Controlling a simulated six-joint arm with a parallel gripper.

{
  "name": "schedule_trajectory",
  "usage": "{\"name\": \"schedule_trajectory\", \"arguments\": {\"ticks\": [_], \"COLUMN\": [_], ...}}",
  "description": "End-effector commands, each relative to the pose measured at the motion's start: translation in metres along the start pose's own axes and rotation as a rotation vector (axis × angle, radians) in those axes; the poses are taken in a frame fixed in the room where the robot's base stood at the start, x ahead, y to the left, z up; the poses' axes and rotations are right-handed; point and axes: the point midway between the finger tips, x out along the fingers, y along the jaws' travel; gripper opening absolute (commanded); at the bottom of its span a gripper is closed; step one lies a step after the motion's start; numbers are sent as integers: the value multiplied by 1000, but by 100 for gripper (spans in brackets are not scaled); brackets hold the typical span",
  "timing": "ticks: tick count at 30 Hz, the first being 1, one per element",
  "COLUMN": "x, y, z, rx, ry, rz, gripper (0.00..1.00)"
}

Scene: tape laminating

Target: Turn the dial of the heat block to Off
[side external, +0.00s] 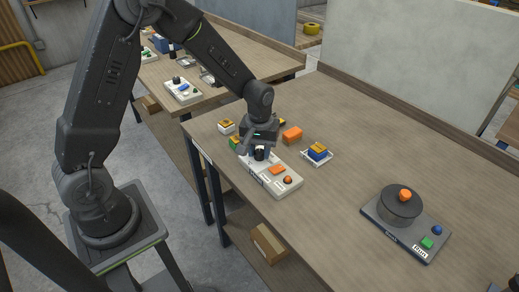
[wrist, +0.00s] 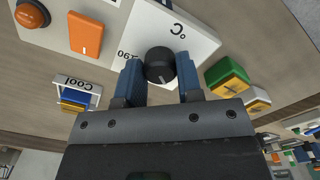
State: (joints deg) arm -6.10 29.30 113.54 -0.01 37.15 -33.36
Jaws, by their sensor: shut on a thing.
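The heat block (side external: 262,182) is a long pale panel near the left edge of the table. Its black round dial (wrist: 159,65) sits between my gripper's blue fingers in the wrist view, with a pale mark toward the bottom of the picture. The side view shows the dial (side external: 259,154) under my gripper (side external: 257,149). My gripper (wrist: 158,70) is shut on the dial. The panel (wrist: 178,22) carries upside-down print with "°C" and a number like 190 beside the dial. An orange switch (side external: 277,170) and a round orange button (side external: 288,180) are farther along it. Its Off mark is not readable.
A white tray labelled Cool (wrist: 88,84) holds a blue and yellow stack (side external: 317,151). An orange block (side external: 292,134), a green and yellow block (wrist: 226,77) and a white and yellow block (side external: 226,126) lie nearby. A grey "Run" unit (side external: 405,246) stands right; the table between is clear.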

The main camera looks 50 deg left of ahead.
Motion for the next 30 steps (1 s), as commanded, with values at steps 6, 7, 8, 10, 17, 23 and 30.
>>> {"name": "schedule_trajectory", "arguments": {"ticks": [6,7,8,10,17,23,30], "x": [1,1,1,1,1,1,1], "y": [0,0,0,0,0,0,0], "z": [0,0,0,0,0,0,0], "rx": [-157,-174,-191,-226,-296,-317,-319], "ry": [0,0,0,0,0,0,-1], "rz": [0,0,0,0,0,0,0], "gripper": [10,10,10,10,10,10,10]}}
